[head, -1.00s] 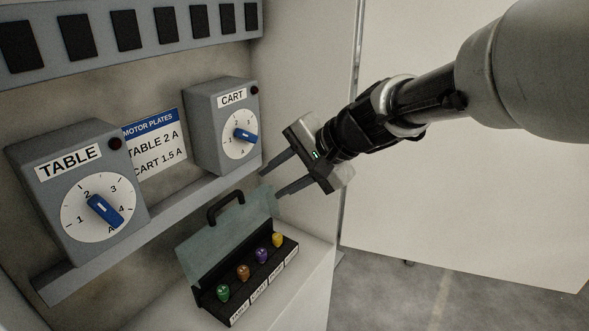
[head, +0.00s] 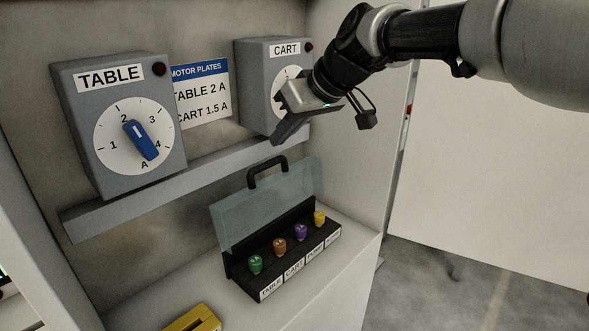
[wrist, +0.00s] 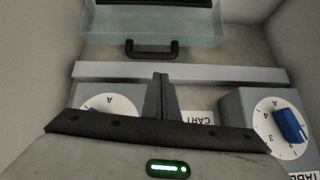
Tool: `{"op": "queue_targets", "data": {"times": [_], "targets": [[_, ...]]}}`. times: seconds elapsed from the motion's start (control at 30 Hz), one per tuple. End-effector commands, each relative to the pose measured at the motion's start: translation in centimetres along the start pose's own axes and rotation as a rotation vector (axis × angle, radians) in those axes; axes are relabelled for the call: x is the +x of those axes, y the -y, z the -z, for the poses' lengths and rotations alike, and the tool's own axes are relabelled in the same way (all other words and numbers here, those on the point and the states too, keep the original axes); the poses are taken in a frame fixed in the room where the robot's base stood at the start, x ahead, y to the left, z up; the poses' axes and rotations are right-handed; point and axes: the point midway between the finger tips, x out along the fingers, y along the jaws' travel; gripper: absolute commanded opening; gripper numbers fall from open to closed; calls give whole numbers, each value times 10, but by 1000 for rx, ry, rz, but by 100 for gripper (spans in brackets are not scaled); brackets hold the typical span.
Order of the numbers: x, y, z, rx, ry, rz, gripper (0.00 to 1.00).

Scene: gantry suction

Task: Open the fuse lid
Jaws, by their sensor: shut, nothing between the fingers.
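The fuse box stands on the cabinet floor in the head view. Its clear greenish fuse lid (head: 268,203) is tilted up and back behind the fuses, with a black handle (head: 268,170) on its top edge. Green (head: 256,264), brown (head: 279,246), purple (head: 300,231) and yellow (head: 320,218) fuses show in the black base (head: 262,285). My gripper (head: 285,137) is shut and empty, above the lid and in front of the CART unit. In the wrist view the lid (wrist: 150,27) and handle (wrist: 152,50) lie beyond my gripper's fingers (wrist: 161,95), apart from them.
The TABLE unit (head: 75,130) with a blue dial knob is at left. The CART unit (head: 257,95) is partly hidden by my gripper. A grey rail (head: 180,185) runs below both. A yellow object (head: 192,318) lies at the front. The floor right of the box is clear.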

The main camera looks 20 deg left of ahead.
Motion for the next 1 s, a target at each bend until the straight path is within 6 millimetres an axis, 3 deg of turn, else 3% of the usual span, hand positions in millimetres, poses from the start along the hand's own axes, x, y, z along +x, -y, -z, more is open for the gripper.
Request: {"op": "queue_targets", "data": {"times": [0.23,0.7,1.0], "targets": [[18,2,6,-114,0,-6,0],[94,1,6,-108,-1,-7,0],[104,0,6,-107,-2,-9,0]]}}
